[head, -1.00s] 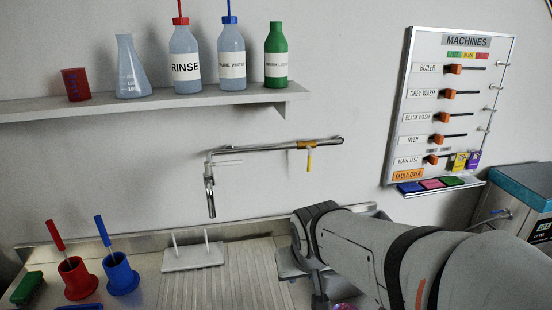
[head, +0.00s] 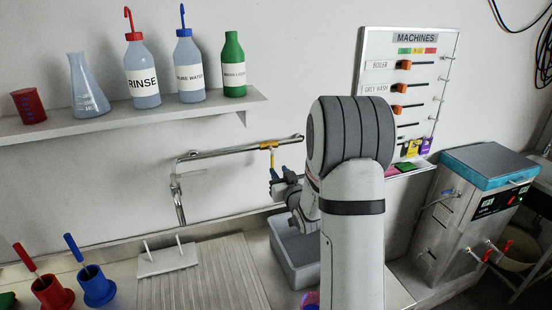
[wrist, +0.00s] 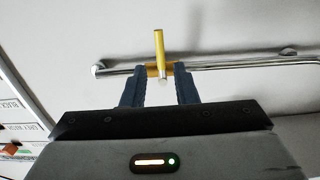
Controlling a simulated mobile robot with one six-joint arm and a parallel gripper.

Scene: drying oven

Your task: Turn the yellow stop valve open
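The yellow stop valve (head: 269,146) sits on the metal wall pipe (head: 225,150). Its yellow lever (head: 273,160) hangs down, across the pipe, in the head view. My gripper (head: 276,186) is just below the lever in that view. In the wrist view, my gripper (wrist: 159,88) is open, with a dark finger on each side of a clear gap. The yellow valve collar (wrist: 152,70) and lever (wrist: 159,45) line up with that gap, and the lever points up there. No contact shows. I cannot tell how far the fingertips are from the valve.
A shelf (head: 140,116) with bottles runs above the pipe on the left. The machines panel (head: 440,85) is on the right, partly hidden by my arm. A grey sink basin (head: 285,250) is below my gripper. A metal oven (head: 470,205) stands at the right.

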